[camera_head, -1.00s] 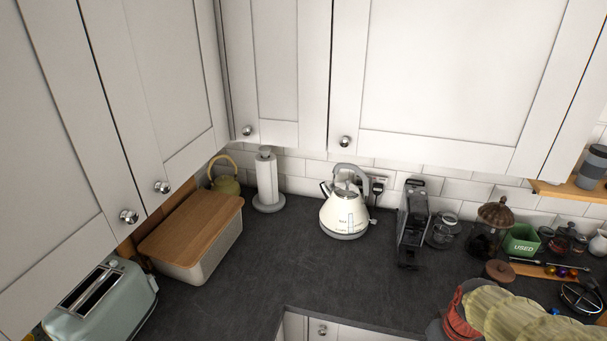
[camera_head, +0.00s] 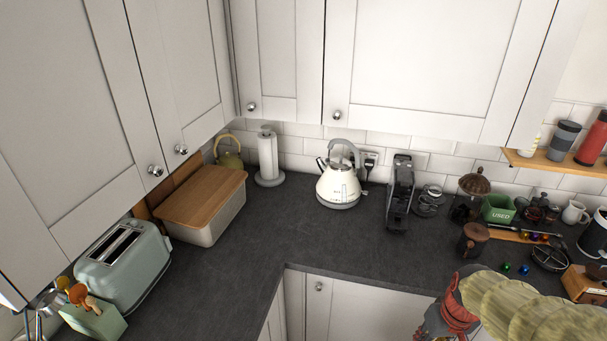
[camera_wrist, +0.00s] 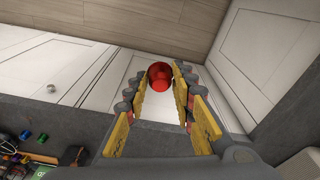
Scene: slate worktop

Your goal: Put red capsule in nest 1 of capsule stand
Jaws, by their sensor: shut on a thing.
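The red capsule (camera_wrist: 160,74) is between the fingertips of my gripper (camera_wrist: 160,88) in the wrist view. My gripper is shut on it, above the floor and in front of white cabinet fronts. In the head view my arm is at the lower right, with the wrist (camera_head: 447,312) over the counter's front edge; the capsule cannot be made out there. A low wooden strip (camera_head: 499,231) bearing several coloured capsules lies at the right rear of the worktop and looks like the capsule stand. Its nests are too small to tell apart.
Loose green (camera_head: 507,267) and blue (camera_head: 524,270) capsules lie on the worktop (camera_head: 350,245). Nearby are a brown canister (camera_head: 473,240), a green "USED" bin (camera_head: 497,208), a coffee machine (camera_head: 400,192) and a wire-like round stand (camera_head: 550,258). The middle worktop is clear. Wall cabinets hang above.

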